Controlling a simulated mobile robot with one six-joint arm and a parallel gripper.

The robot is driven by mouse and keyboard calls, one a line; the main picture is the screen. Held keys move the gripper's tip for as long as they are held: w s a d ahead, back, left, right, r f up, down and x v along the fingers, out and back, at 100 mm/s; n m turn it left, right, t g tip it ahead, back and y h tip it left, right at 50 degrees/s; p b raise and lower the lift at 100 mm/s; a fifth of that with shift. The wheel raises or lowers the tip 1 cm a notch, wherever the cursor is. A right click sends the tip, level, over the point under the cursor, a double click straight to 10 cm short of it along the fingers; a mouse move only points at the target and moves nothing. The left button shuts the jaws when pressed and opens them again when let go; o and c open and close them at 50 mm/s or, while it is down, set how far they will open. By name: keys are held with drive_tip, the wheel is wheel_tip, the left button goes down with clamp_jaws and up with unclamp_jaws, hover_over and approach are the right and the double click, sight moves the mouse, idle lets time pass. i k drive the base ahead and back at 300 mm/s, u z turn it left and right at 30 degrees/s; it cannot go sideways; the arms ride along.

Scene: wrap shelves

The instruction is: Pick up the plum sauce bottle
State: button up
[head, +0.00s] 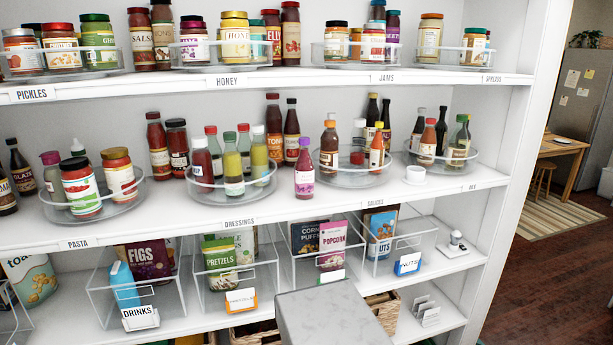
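A small bottle with a purple cap, dark red contents and a pink-purple label (304,170) stands upright on the middle shelf. It looks like the plum sauce bottle, but its label is too small to read. It stands near the shelf's front, between the dressings turntable (262,188) and the sauces turntable (349,182), and appears to be outside both. Nothing covers it from the front. My gripper is not in view.
Dark red bottles (274,130) stand behind it. Clear bins (222,285) fill the shelf below.

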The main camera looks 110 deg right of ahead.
sight(304, 167)
drive_tip(key=u, duration=0.1)
drive_tip(key=k, duration=1.05)
drive_tip(key=z, duration=0.85)
